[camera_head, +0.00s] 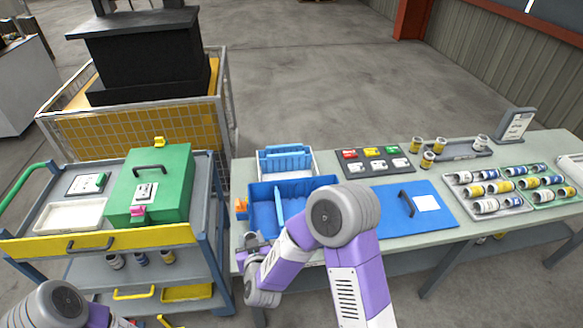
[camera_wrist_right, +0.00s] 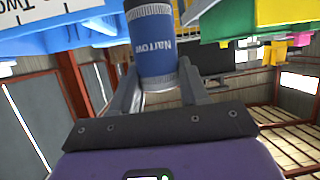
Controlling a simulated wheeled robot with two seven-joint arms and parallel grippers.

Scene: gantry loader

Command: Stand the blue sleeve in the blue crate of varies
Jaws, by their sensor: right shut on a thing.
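My right gripper (camera_head: 253,241) is at the front left edge of the table, beside the near left corner of the blue crate (camera_head: 300,182). The sleeve's lower end is between the fingers. In the head view the sleeve is hard to make out at the gripper. The blue crate stands open, with a lighter blue strip inside; my right arm hides its near right part. My left gripper is out of view.
A blue divided rack (camera_head: 285,160) stands behind the crate. A blue lid-like panel (camera_head: 413,207) with a handle lies to the right. Trays of sleeves (camera_head: 490,205) fill the right side. A green box (camera_head: 160,185) stands on the cart at left.

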